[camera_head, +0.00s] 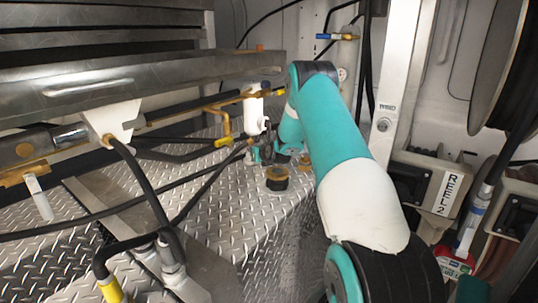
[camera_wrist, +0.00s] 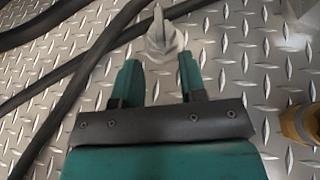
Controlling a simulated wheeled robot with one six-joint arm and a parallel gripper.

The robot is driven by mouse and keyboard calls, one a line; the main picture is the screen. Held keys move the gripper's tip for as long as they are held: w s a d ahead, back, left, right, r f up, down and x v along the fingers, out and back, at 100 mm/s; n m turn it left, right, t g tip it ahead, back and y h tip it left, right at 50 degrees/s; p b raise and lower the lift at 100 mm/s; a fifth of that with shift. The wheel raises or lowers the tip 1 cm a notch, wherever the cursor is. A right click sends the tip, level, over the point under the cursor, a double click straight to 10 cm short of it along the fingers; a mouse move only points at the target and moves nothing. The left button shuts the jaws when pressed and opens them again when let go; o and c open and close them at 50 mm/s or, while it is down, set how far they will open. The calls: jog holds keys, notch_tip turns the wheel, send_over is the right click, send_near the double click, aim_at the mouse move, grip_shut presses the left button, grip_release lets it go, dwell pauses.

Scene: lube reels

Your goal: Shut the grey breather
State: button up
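A pale grey fitting with a narrow upright top, which looks like the grey breather (camera_wrist: 163,36), stands over the diamond plate at the top middle of the wrist view. My gripper (camera_wrist: 160,65) has its two teal fingers apart. The fitting's lower end lies between or just beyond the fingertips; I cannot tell whether they touch it. In the head view my gripper (camera_head: 262,152) is small, low by the plate at the far end of my arm. I cannot make out the grey breather there.
Black hoses (camera_wrist: 85,75) cross the plate on the left. A white fitting (camera_head: 254,110) hangs above. A REEL 2 box (camera_head: 440,190) is at right.

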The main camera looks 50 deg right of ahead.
jog(key=b+v, duration=0.1)
jog(key=v, duration=1)
jog(key=shift+r, duration=0.1)
jog(key=shift+c, duration=0.4)
